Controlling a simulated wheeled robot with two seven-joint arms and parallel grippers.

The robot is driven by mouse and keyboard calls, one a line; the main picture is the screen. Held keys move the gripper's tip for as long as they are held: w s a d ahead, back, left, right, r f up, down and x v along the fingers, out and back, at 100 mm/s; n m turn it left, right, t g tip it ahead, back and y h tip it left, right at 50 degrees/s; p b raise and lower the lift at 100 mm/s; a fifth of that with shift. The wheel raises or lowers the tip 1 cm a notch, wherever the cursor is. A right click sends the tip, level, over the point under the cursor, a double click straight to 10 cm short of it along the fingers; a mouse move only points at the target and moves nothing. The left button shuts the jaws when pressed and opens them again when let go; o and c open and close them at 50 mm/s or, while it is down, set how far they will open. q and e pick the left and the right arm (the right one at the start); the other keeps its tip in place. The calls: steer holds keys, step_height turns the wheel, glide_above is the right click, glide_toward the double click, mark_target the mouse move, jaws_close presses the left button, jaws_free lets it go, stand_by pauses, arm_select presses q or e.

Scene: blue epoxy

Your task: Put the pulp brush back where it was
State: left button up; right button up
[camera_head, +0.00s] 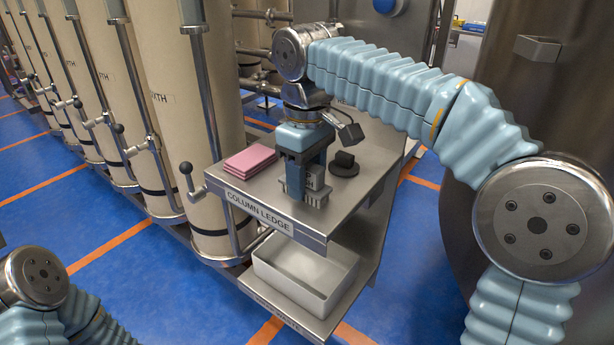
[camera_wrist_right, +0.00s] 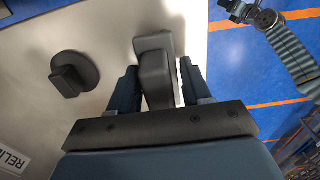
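My right gripper (camera_head: 306,188) points down over the column ledge (camera_head: 262,190), near its front edge. In the wrist view its two dark blue fingers (camera_wrist_right: 160,78) stand on either side of a grey block-like piece (camera_wrist_right: 155,70), which looks like the pulp brush's handle. A bright strip shows between that piece and the right-hand finger, so the gripper looks open around it. In the head view the fingers hide most of the brush (camera_head: 317,180); whether it rests on the ledge is hard to tell. My left gripper is out of view; only part of its arm shows at lower left.
A black block on a round base (camera_head: 344,164) stands just right of the gripper, also in the wrist view (camera_wrist_right: 75,73). Pink folded pads (camera_head: 250,160) lie at the ledge's left. A grey bin (camera_head: 305,278) sits on the shelf below. Tall beige columns (camera_head: 185,110) stand left.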

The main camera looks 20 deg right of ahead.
mark_target(307, 164)
steer(key=shift+o, duration=1.2)
step_height(307, 164, up, 11)
steer(key=p, duration=0.3)
steer(key=shift+r, duration=0.65)
